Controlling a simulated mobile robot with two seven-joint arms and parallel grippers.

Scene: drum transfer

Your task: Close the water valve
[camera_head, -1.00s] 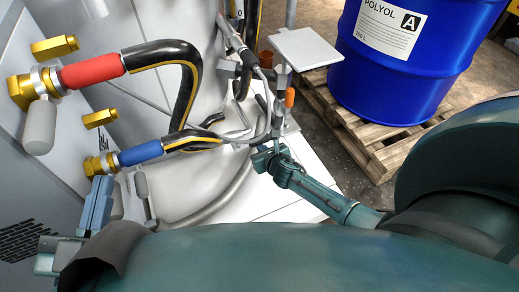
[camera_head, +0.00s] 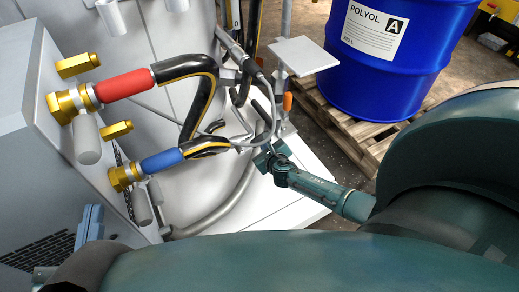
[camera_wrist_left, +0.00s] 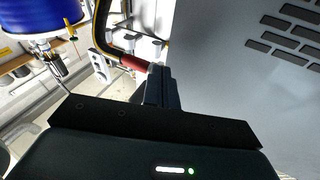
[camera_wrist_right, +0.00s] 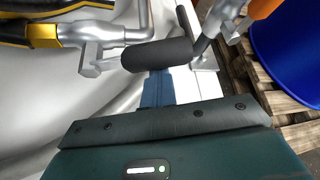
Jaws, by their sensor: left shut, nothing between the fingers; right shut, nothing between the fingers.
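Two brass valves sit on the white cabinet: one with a red sleeve (camera_head: 125,84) and a thick grey handle (camera_head: 87,140), one with a blue sleeve (camera_head: 162,161) and a grey handle (camera_head: 142,206). Both handles hang downward. No label tells which valve carries water. My left gripper (camera_head: 90,220) is shut and empty, below and left of the blue-sleeved valve, apart from it; its fingers also show in the left wrist view (camera_wrist_left: 161,85). My right gripper (camera_head: 265,155) is shut and empty by the hoses. In the right wrist view its fingers (camera_wrist_right: 157,88) are just below a dark grey handle (camera_wrist_right: 157,54); contact cannot be told.
Black and yellow hoses (camera_head: 203,100) curve from the valves toward the middle. A blue polyol drum (camera_head: 390,75) stands on a wooden pallet (camera_head: 345,130) at the back right. A small pale plate (camera_head: 300,56) stands left of it. The vented cabinet (camera_head: 40,190) closes off the left.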

